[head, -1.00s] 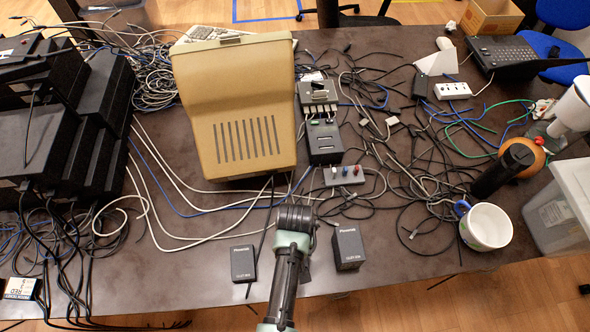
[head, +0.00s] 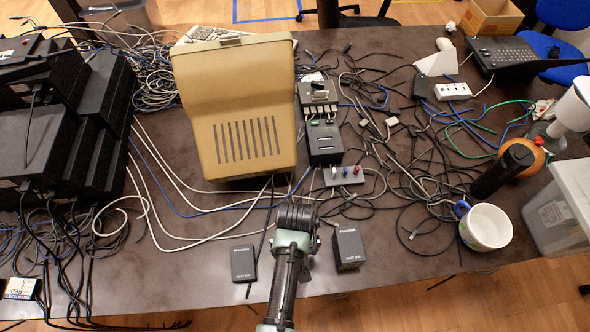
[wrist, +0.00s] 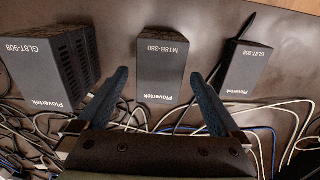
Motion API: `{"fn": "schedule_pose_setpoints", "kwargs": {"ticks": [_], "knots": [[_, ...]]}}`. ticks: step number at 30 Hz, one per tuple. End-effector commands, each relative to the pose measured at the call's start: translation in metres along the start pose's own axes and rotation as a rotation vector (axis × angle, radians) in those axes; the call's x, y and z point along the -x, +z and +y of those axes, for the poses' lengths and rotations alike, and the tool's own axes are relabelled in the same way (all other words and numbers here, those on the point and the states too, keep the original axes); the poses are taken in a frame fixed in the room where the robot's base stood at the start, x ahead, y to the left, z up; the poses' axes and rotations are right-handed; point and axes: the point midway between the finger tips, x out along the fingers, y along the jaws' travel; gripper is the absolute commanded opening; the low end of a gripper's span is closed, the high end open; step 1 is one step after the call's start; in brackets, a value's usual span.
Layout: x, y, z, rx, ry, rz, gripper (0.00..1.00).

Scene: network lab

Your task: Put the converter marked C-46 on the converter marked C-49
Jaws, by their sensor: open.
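Three dark box-shaped converters stand near the table's front edge. In the head view one converter (head: 243,263) is left of my arm and another (head: 349,246) is right of it; a third is hidden by my arm. No C-46 or C-49 marking is legible. My gripper (head: 297,214) is open and empty; in the wrist view its blue fingers (wrist: 158,77) flank the middle box.
A beige monitor (head: 235,110) stands behind my gripper. Loose cables (head: 420,180) cover much of the table. A white mug (head: 487,227) is at right, and black stacked equipment (head: 100,120) at left. Bare table (head: 190,285) lies left of the left converter.

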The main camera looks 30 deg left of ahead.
Motion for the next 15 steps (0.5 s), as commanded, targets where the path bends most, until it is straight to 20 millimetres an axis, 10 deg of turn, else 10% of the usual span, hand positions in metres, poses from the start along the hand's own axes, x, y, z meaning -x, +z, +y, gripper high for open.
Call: {"fn": "schedule_pose_setpoints", "kwargs": {"ticks": [15], "knots": [[0.097,-0.001,0.0,0.0,0.001,0.003,1.0]]}}
